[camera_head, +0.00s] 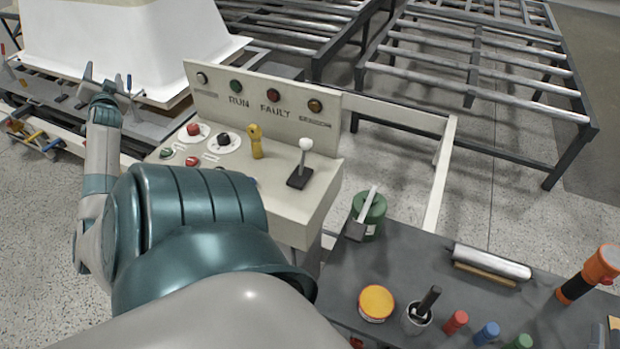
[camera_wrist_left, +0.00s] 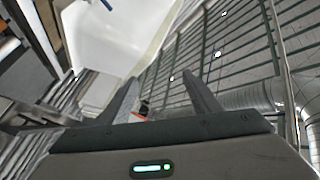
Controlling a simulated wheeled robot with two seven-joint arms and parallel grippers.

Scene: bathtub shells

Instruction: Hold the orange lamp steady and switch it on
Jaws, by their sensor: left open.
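The orange lamp (camera_head: 590,272) is a flashlight-shaped lamp with an orange head and a black and orange body. It stands tilted in the picture at the right edge of the dark worktop (camera_head: 410,260) in the head view. I cannot make out its switch or whether it is lit. My left gripper (camera_head: 104,84) is at the upper left, far from the lamp, beside the white tub shell. In the left wrist view its two fingers (camera_wrist_left: 163,92) are apart with nothing held between them. My right gripper is not in view.
A control console (camera_head: 265,120) with buttons and levers stands between my left gripper and the worktop. On the worktop are a green can (camera_head: 372,222), a metal roller (camera_head: 490,263), a yellow-lidded tin (camera_head: 376,303) and several small bottles. A white tub shell (camera_head: 100,45) and metal racks (camera_head: 480,50) stand behind.

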